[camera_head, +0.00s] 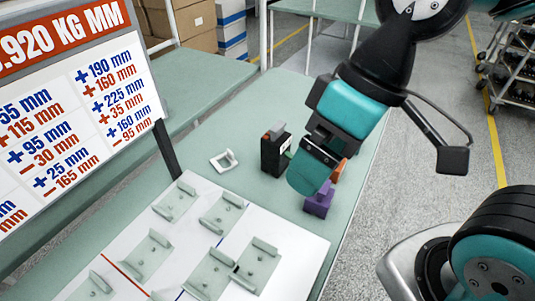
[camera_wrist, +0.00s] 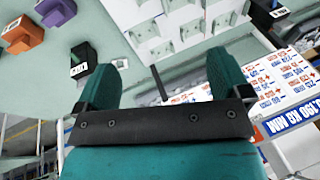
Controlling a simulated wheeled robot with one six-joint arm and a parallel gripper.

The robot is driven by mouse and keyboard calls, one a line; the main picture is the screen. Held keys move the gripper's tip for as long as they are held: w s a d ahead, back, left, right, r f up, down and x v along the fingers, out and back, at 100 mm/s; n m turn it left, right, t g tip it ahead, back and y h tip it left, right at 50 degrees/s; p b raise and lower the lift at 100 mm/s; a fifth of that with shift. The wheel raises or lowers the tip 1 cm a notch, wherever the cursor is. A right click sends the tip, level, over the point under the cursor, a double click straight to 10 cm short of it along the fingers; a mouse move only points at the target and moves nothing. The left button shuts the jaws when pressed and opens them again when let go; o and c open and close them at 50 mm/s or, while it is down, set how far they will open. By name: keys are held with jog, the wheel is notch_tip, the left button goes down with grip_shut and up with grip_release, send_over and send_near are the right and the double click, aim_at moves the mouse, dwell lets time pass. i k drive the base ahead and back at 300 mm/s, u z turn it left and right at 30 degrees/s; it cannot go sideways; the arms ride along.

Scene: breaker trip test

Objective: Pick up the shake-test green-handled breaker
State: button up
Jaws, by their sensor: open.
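A dark block-shaped breaker (camera_head: 275,153) with a white label stands on the green table, left of my gripper (camera_head: 313,168) in the head view. A dark block with a green tint and a white label (camera_wrist: 88,62) shows at the left of the wrist view. A purple breaker (camera_head: 318,203) and an orange one (camera_head: 339,171) are partly hidden behind my gripper in the head view.
A white board (camera_head: 285,232) with several pale brackets lies at the front of the table. A loose pale bracket (camera_head: 224,160) lies beyond it. A large number sign (camera_head: 80,110) stands at the left. Shelving (camera_head: 510,70) is at the far right.

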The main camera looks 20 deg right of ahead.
aim_at(275, 155)
jog(key=k, duration=0.5)
jog(key=z, duration=1.65)
jog(key=i, duration=1.9)
jog(key=u, duration=3.6)
